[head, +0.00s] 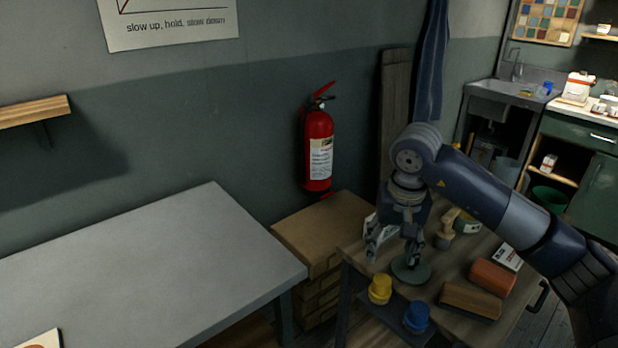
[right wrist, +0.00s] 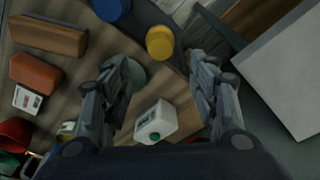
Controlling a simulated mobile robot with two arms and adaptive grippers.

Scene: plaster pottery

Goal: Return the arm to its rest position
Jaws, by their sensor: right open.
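My right arm reaches in from the right over a small wooden worktable (head: 452,266). Its right gripper (head: 393,256) points down with its fingers apart and nothing between them. It hangs above the table near a round green disc (head: 411,272). In the right wrist view the two fingers of the gripper (right wrist: 160,88) are spread wide. A white container with a green cap (right wrist: 155,122) lies below between them, partly hidden behind the gripper in the head view. My left gripper is not in view.
A yellow jar (head: 380,289) and a blue jar (head: 417,316) stand at the table's front. A brown block (head: 470,299), a terracotta block (head: 492,277) and a small white box (head: 509,257) lie to the right.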

